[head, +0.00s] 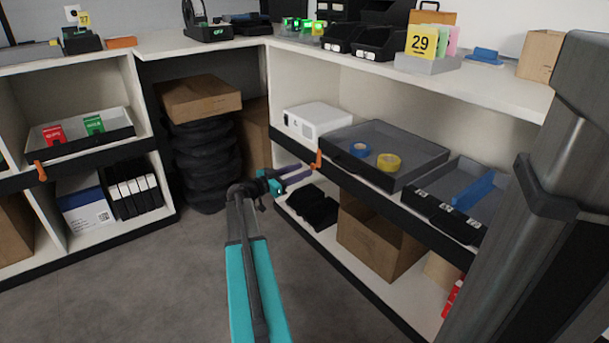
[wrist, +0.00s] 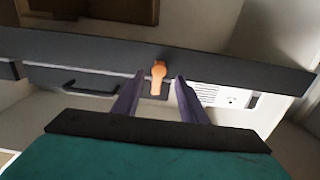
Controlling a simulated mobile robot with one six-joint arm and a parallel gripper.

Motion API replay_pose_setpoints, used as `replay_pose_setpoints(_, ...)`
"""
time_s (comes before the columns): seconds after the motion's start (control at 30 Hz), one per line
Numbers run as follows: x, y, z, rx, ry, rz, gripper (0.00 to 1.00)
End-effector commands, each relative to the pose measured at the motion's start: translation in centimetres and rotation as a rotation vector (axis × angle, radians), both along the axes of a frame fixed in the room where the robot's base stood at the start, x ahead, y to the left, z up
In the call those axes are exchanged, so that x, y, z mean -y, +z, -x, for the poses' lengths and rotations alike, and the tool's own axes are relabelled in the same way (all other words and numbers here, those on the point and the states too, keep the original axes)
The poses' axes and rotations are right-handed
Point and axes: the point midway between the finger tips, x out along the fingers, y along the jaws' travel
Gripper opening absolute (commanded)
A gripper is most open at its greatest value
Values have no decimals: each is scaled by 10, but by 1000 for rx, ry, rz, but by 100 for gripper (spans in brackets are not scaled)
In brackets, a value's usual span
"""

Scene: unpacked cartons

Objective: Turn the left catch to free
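Two orange catches show in the head view. One (head: 317,160) stands upright on the dark front rail of the right-hand shelf, by the left end of a grey drawer. The other (head: 40,168) is at the far left, on the rail under the tray with red and green cards. My gripper (head: 302,173) is at the right-hand shelf's catch, its purple fingers pointing at it. In the wrist view my gripper (wrist: 160,78) is open, with this orange catch (wrist: 158,68) between the fingertips. A gap shows on each side; contact is not visible.
The grey drawer (head: 432,160) holds a blue and a yellow tape roll. A white box (head: 316,119) stands left of it. An open carton (head: 375,240) sits below the rail. The grey floor (head: 130,290) is clear at the left.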

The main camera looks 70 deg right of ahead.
Motion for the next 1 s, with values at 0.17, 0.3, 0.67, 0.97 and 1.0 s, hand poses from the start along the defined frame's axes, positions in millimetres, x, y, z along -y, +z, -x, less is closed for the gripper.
replay_pose_setpoints(0.17,18,-2,11,0,-1,0,39)
replay_pose_setpoints(0.3,25,-1,17,-1,-2,-1,39)
replay_pose_setpoints(0.67,27,0,18,-1,-1,-1,39)
replay_pose_setpoints(0.97,1,0,18,-1,5,-1,0)
replay_pose_setpoints(1.0,12,0,16,-1,3,-1,0)
